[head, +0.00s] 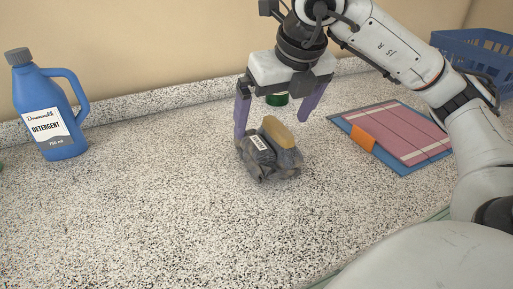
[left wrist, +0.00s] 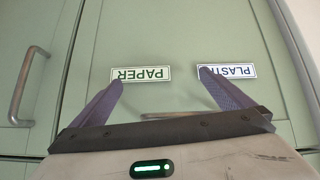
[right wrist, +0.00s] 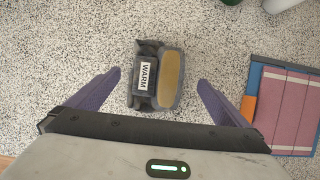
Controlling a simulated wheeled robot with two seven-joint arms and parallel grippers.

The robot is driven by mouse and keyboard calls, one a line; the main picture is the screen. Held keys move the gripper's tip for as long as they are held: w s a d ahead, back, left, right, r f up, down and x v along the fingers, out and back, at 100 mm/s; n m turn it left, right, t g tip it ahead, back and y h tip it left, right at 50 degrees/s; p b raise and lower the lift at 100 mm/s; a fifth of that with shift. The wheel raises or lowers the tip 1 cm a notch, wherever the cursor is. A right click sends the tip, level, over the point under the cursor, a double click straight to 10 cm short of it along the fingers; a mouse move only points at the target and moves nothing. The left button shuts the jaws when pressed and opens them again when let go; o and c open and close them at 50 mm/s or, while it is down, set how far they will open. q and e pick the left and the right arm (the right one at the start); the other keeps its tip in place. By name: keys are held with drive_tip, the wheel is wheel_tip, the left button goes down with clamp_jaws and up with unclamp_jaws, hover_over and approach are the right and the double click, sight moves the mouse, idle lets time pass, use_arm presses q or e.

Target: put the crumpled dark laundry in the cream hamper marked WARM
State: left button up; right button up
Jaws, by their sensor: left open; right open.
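The crumpled dark laundry (head: 262,158) is a dark grey bundle on the speckled counter, with a tan rounded piece on it and a white tag. In the right wrist view the bundle (right wrist: 141,102) has a tag that reads WARM. My right gripper (head: 271,127) is open and empty, pointing down, with its purple fingers around and above the bundle. In the right wrist view a finger shows on each side of it, with gaps. My left gripper (left wrist: 160,84) is open and empty, facing green cabinet doors. I see no cream hamper in any view.
A blue detergent bottle (head: 50,112) stands at the left. A folded pink and blue cloth (head: 395,135) with an orange tab lies at the right. A blue basket (head: 470,45) is at the back right. A green object (head: 277,99) is partly hidden behind my right gripper. The front-left counter is clear.

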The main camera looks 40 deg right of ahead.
sight(265, 139)
drive_tip(key=shift+s+x, duration=0.2)
drive_tip(key=shift+x, duration=0.85)
drive_tip(key=x, duration=0.5)
drive_tip(key=shift+w+a+f, duration=0.2)
drive_tip(key=shift+w+f, duration=0.1)
drive_tip(key=shift+w, duration=0.05)
drive_tip(key=shift+r, duration=0.1)
drive_tip(key=c, duration=1.5)
